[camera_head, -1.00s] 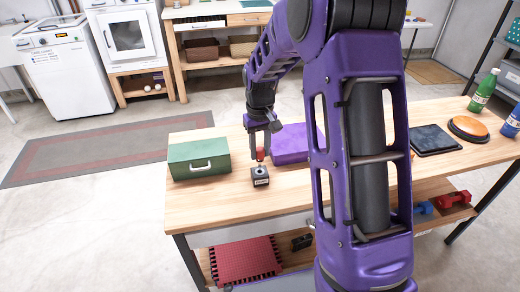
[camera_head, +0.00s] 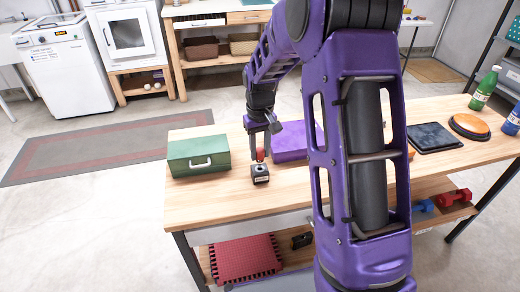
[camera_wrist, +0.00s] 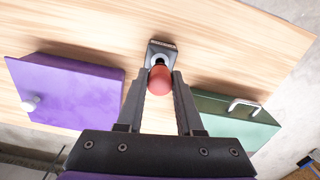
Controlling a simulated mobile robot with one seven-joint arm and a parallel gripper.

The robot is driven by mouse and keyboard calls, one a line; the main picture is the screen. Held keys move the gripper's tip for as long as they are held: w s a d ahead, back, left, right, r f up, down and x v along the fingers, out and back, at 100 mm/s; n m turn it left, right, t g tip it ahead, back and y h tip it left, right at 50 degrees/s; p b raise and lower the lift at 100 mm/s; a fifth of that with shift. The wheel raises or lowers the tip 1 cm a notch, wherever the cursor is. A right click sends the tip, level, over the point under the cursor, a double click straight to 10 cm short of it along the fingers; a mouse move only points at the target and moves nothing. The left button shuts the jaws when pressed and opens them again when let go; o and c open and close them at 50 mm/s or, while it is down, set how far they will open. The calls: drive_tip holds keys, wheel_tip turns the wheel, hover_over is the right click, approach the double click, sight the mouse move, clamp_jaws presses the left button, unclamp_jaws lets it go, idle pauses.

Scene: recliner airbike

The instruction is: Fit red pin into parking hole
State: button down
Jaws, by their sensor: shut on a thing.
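The red pin (camera_wrist: 160,80) is held between the fingertips of my gripper (camera_wrist: 160,92), and its round red head faces the wrist camera. In the head view the red pin (camera_head: 260,155) shows just above the dark block, with my gripper (camera_head: 259,148) around it. The block with the parking hole (camera_head: 260,175) stands on the wooden table. In the wrist view the block (camera_wrist: 161,50) lies just beyond the pin, with a light ring around its hole partly hidden by the pin's head. I cannot tell whether the pin's lower end is inside the hole.
A green box (camera_head: 198,156) stands left of the block in the head view, and a purple box (camera_head: 290,142) stands close on the right. The table (camera_head: 215,208) is clear in front. A dark tablet-like slab (camera_head: 432,138) lies farther right.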

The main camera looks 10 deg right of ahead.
sight(260, 158)
drive_tip(key=shift+f+b, duration=1)
drive_tip(key=shift+f, duration=0.65)
drive_tip(key=shift+c, duration=2.4)
unclamp_jaws()
drive_tip(key=shift+r, duration=0.1)
wheel_tip(260, 158, up, 17)
drive_tip(key=p, duration=0.2)
drive_tip(key=shift+r, duration=0.2)
